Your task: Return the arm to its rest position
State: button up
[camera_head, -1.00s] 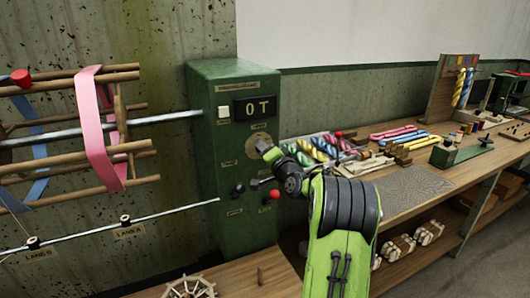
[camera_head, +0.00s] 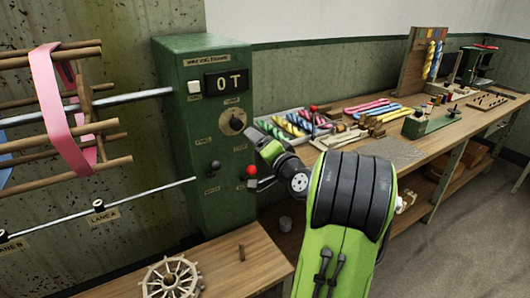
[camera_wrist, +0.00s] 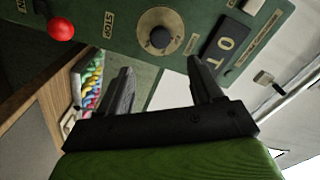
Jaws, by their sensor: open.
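My green arm with black joint covers rises from the bottom of the head view. My gripper (camera_wrist: 157,85) shows in the wrist view with its two dark fingers apart and nothing between them. In the head view my gripper's end lies in front of the right side of the green control box (camera_head: 210,165), and its fingertips are hard to make out. In the wrist view the box's round dial (camera_wrist: 160,32) is beyond the fingers, with the "0 T" display (camera_wrist: 229,47) to its right. I cannot tell the exact gap to the box.
The red knob (camera_head: 251,171) on the box is close to my gripper. A wooden reel with pink ribbon (camera_head: 57,115) stands at left. A wooden bench (camera_head: 385,155) with colored skeins runs to the right. A small spoked wheel (camera_head: 172,278) lies on the low table.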

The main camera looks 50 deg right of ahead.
jog(key=shift+v, duration=1.85)
